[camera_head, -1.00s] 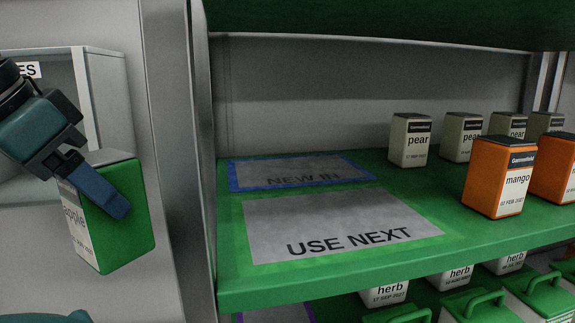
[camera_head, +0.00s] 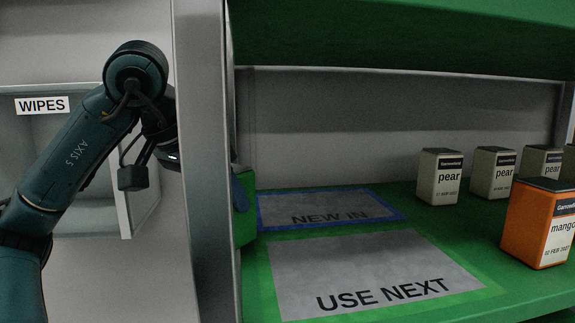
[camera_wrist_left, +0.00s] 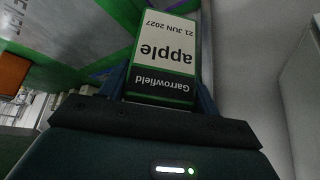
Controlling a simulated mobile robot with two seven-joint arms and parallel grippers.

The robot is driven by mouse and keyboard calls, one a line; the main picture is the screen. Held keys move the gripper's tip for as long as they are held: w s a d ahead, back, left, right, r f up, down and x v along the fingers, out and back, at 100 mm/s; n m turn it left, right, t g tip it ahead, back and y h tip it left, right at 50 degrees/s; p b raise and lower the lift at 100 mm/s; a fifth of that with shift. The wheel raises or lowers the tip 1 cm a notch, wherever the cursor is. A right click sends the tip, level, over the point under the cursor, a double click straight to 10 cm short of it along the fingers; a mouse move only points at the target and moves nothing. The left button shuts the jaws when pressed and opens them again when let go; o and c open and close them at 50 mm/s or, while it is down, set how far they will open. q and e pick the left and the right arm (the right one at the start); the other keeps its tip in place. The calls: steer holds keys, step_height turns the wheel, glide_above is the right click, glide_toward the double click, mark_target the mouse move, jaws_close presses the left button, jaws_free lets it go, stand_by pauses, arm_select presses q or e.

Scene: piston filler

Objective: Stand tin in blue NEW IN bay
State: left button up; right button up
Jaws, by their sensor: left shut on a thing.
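The green apple tin (camera_head: 244,222) shows in the head view only as a green edge past the grey upright, at the left end of the shelf. In the left wrist view its label (camera_wrist_left: 166,52) reads apple, 21 JUN 2027. My left gripper (camera_head: 240,192) is shut on the tin; the upright hides most of it. The blue-edged NEW IN bay (camera_head: 328,208) is empty, just right of the tin at the back. The green-edged USE NEXT bay (camera_head: 370,275) is empty in front of it. My right gripper is not in view.
The grey upright (camera_head: 203,160) stands between my left arm and the shelf. Cream pear tins (camera_head: 439,178) and an orange mango tin (camera_head: 540,226) stand to the right. A green shelf (camera_head: 400,35) hangs above. A WIPES box (camera_head: 60,150) is at left.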

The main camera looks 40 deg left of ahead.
arm_select(q)
steer(key=w+p, duration=0.1)
steer(key=w, duration=0.3)
steer(key=w+a+p, duration=0.1)
steer(key=w, duration=0.4)
steer(key=w+p, duration=0.1)
steer(key=w, duration=0.3)
steer(key=shift+w+a+r, duration=0.1)
steer(key=shift+w+a, duration=0.1)
steer(key=shift+a, duration=0.05)
steer(key=w, duration=0.4)
steer(key=shift+a+f, duration=0.2)
steer(key=shift+f, duration=0.2)
steer(key=shift+s+r, duration=0.1)
steer(key=shift+s, duration=0.05)
steer(key=shift+f, duration=0.25)
steer(key=o, duration=1.4)
steer(key=shift+c, duration=0.2)
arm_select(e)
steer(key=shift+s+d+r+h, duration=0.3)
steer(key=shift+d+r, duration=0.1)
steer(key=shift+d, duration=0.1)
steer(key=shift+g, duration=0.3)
